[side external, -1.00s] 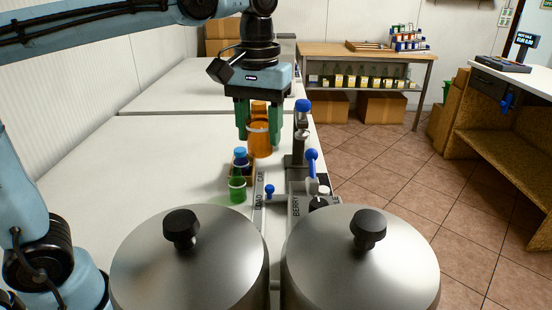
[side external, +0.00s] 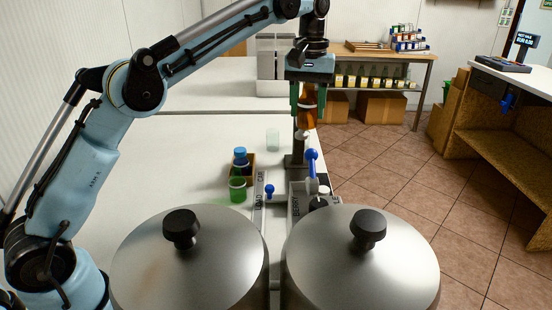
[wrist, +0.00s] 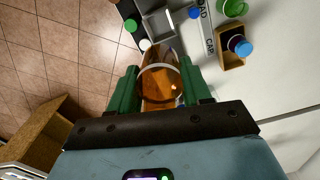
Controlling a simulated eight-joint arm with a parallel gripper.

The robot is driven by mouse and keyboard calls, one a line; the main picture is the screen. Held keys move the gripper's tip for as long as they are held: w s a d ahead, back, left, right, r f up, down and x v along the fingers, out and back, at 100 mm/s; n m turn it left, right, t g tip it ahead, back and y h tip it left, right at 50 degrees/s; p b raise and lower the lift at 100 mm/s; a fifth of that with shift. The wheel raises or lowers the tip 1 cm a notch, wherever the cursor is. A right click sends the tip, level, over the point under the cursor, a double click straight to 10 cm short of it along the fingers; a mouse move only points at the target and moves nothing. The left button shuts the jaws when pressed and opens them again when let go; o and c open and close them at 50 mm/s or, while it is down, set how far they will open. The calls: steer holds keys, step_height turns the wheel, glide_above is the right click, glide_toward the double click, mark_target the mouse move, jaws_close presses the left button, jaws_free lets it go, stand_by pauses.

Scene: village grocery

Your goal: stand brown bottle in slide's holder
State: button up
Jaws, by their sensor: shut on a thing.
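The brown bottle (side external: 305,119) is between the green fingers of my gripper (side external: 308,108), which is shut on it. It looks roughly upright and in the air, over the right edge of the white table, in line with the dark capping stand (side external: 296,161). In the wrist view the translucent bottle (wrist: 160,88) with a pale band sits between the fingers (wrist: 160,70). Ahead of it is a grey square frame (wrist: 158,24), which may be the slide's holder; the bottle partly hides that area. A label strip (side external: 258,190) reads LOAD and CAP.
A small brown box (side external: 249,160) holds a blue-capped bottle (side external: 240,159). A green cup (side external: 237,190) stands in front and a clear glass (side external: 273,140) behind. Blue levers (side external: 312,162) stick up by the stand. Two large steel lids (side external: 190,260) fill the foreground.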

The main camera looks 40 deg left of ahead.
steer(key=shift+w+a+f, duration=0.1)
steer(key=shift+w+f, duration=0.15)
steer(key=shift+f, duration=0.05)
step_height(320, 180, down, 18)
steer(key=shift+f, duration=0.2)
stand_by(0.6)
steer(key=shift+f, duration=0.45)
stand_by(0.8)
steer(key=o, duration=1.4)
steer(key=shift+o, duration=0.2)
step_height(320, 180, up, 8)
steer(key=shift+s, duration=0.1)
